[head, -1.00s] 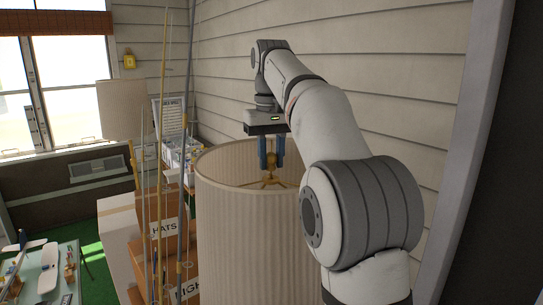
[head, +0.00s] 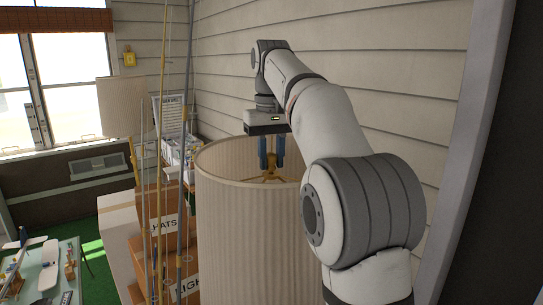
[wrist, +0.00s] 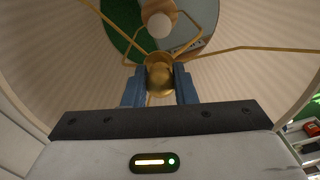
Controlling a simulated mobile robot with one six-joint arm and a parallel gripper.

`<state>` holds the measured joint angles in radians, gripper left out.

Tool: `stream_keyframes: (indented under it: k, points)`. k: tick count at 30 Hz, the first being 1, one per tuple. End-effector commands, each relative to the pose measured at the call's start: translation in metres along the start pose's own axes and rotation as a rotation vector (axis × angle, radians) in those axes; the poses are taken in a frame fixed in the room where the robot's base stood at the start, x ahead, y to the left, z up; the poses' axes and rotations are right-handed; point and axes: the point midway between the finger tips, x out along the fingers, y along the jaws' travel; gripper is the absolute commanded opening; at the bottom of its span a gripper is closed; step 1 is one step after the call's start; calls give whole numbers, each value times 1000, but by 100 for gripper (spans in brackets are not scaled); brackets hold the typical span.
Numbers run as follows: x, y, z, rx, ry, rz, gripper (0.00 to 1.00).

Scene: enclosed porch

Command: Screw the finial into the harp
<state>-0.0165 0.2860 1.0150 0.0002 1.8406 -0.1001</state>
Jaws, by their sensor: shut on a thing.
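My gripper (head: 271,166) reaches down inside the top of the pleated lampshade (head: 245,235). In the wrist view its two blue fingers (wrist: 159,90) are shut on the round brass finial (wrist: 159,76), one on each side. Thin brass arms of the shade's frame (wrist: 250,48) spread out close to the finial; they also show under the fingers in the head view (head: 270,178). A pale bulb (wrist: 159,25) shows further down inside the shade. The harp's top and its thread are hidden by the finial, so I cannot tell how far the two are engaged.
The shade's rim (head: 225,178) surrounds my fingers. Boxes marked HATS (head: 165,224) and several upright rods (head: 184,110) stand left of the shade. A sided wall (head: 350,60) runs behind. A low table (head: 45,270) with a model plane is at the lower left.

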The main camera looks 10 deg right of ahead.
Motion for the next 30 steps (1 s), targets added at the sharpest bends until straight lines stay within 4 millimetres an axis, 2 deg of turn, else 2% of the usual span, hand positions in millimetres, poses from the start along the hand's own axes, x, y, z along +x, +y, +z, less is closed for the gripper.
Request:
stream_keyframes:
  k: [17, 30]
  points:
    - [5, 0, 0, 8, 0, 0, 3]
    - [4, -1, 0, 246, 2, -1, 3]
